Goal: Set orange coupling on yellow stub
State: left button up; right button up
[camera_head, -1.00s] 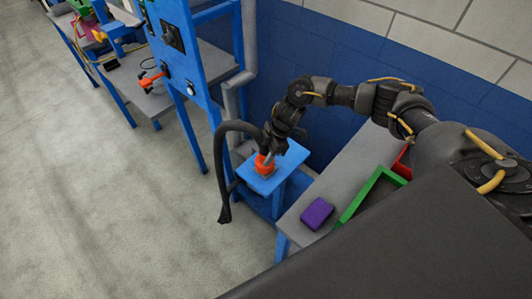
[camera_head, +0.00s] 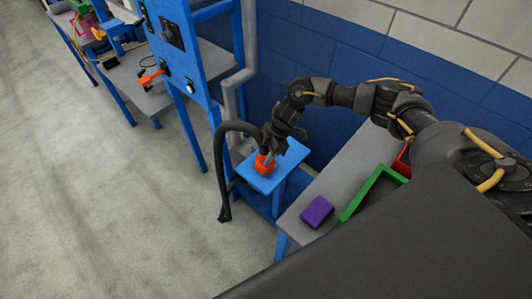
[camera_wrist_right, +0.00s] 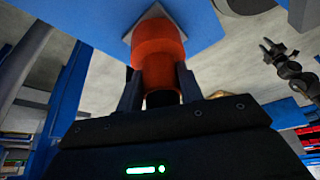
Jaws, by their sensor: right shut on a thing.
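The orange coupling (camera_head: 265,164) is at the small blue stand (camera_head: 291,158) in the head view, under my right gripper (camera_head: 268,151). In the right wrist view the coupling (camera_wrist_right: 158,50) is a thick orange cylinder with a narrower neck. My right gripper (camera_wrist_right: 160,88) is shut on that neck, one finger on each side. The coupling's far end meets a pale plate on the blue surface; I cannot tell whether it touches. I cannot make out the yellow stub. A dark arm that looks like my left shows small in the right wrist view, with its gripper (camera_wrist_right: 270,47) away from the coupling.
A black hose (camera_head: 219,170) hangs just left of the stand. A blue panel frame (camera_head: 180,50) rises behind it at the left. A grey bench holds a purple block (camera_head: 317,211) and a green-edged tray (camera_head: 353,206) to the right. The floor at left is clear.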

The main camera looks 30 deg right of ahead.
jog(key=o, duration=1.1)
jog(key=shift+o, duration=0.2)
jog(key=b+v, duration=0.2)
jog(key=v, duration=0.8)
jog(key=shift+r, duration=0.35)
